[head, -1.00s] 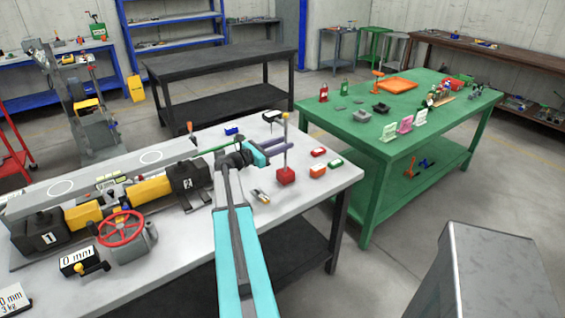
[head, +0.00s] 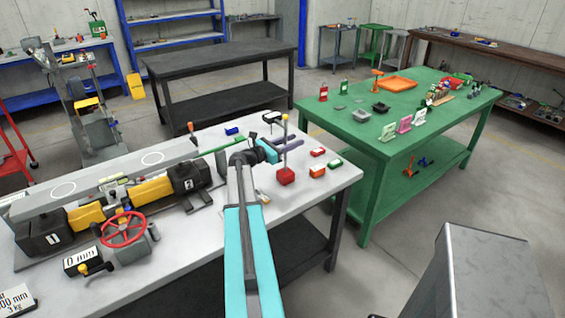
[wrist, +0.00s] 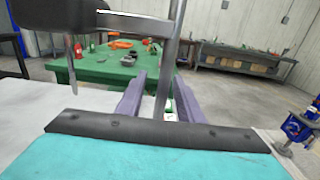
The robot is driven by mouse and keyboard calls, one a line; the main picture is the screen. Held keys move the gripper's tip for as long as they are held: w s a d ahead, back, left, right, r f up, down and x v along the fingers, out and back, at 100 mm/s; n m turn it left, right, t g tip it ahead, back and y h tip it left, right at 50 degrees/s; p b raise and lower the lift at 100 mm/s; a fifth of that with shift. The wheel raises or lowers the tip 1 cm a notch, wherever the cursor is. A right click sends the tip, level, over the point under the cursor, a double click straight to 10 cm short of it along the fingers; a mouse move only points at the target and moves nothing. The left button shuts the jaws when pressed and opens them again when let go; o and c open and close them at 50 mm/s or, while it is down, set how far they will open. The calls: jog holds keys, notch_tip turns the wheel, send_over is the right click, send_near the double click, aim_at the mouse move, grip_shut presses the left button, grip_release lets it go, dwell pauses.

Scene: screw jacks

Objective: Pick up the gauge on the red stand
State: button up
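The red stand (head: 286,176) is on the near grey table, right of the jacks. Its thin upright post has a yellow top (head: 285,117). A dark part beside the post top (head: 271,117) looks like the gauge; its face cannot be made out. Contact with the post cannot be told.
Small red (head: 318,152), orange (head: 317,172) and green (head: 335,163) blocks lie right of the stand. Jacks with a red handwheel (head: 123,229) fill the table's left. A green table (head: 345,110) stands behind to the right, with floor between.

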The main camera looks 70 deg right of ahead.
jog(key=shift+d, duration=0.1)
jog(key=shift+c, duration=0.3)
grip_shut()
dwell(1.4)
jog(key=shift+r, duration=0.2)
